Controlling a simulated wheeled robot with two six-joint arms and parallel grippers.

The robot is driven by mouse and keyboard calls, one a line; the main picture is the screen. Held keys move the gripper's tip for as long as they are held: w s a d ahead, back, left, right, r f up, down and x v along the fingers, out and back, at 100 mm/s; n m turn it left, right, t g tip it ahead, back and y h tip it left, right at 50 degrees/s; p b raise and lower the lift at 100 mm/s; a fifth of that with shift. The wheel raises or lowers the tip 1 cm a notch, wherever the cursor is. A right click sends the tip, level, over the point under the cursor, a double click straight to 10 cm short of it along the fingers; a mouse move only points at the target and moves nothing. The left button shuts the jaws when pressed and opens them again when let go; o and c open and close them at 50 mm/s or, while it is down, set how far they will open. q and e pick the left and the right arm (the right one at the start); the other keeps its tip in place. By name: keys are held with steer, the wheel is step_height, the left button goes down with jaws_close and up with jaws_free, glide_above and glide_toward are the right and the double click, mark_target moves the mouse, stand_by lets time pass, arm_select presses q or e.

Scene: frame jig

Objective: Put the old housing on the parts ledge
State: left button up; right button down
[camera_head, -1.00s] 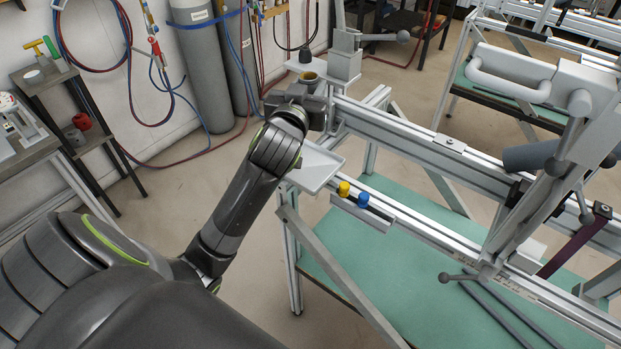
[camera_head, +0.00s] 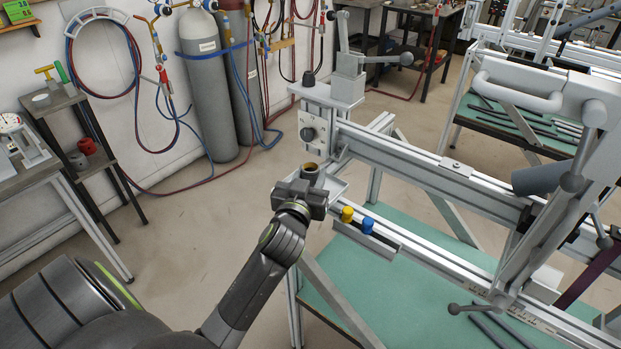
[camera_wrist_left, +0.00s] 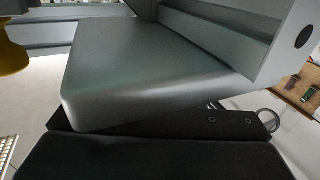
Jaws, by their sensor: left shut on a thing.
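I cannot tell whether the housing touches the ledge. In the left wrist view a grey slab with a rounded corner, seemingly the ledge (camera_wrist_left: 150,80), lies close beyond my dark gripper. My right gripper is not in view.
A yellow cap (camera_head: 347,214) and a blue cap (camera_head: 367,225) stand on a rail strip right of the ledge. Above the ledge is an end block with a black knob (camera_head: 308,134). A side table (camera_head: 25,165) and gas cylinders (camera_head: 208,85) stand left and behind.

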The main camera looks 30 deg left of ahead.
arm_select(q)
steer(key=shift+f, duration=0.2)
steer(key=o, duration=1)
steer(key=shift+o, duration=0.2)
steer(key=shift+r, duration=0.15)
steer(key=shift+s+d, duration=0.1)
steer(key=shift+s, duration=0.25)
steer(key=b+v, duration=0.1)
steer(key=v, duration=1)
steer(key=shift+s, duration=0.15)
